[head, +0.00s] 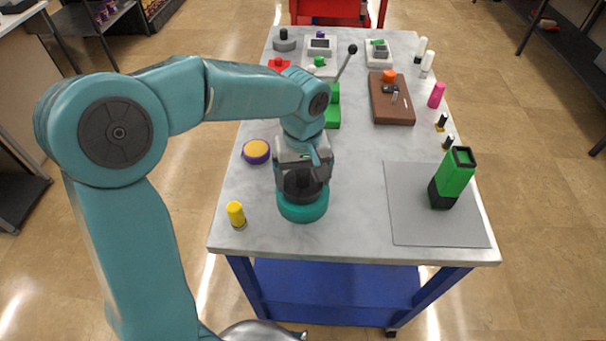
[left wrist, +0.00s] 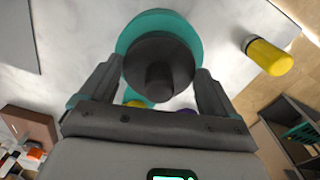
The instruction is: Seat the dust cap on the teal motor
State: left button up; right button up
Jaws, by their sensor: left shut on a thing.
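The teal motor (head: 303,209) stands on the near part of the grey table, left of centre. It also shows in the left wrist view (left wrist: 158,21) behind the dust cap. The dust cap (left wrist: 158,60) is dark grey and round with a knob. My left gripper (head: 302,178) points down above the motor and is shut on the cap, with one finger on each side. The cap is over the motor's top, roughly centred. Whether it touches or sits level is hidden by the gripper. My right gripper is in neither view.
A yellow cylinder (head: 236,214) stands close on the left, and a purple-rimmed yellow disc (head: 256,151) lies behind it. A green block (head: 453,178) stands on a grey mat (head: 415,222) at right. A brown board (head: 391,108) lies farther back. The table between motor and mat is clear.

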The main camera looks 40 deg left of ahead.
pick_arm(q)
jog(key=shift+f, duration=0.1)
dwell(0.3)
jog(key=o, duration=0.8)
jog(key=shift+r+p, duration=3.55)
jog(key=shift+r, duration=1.05)
jog(key=shift+f, duration=0.1)
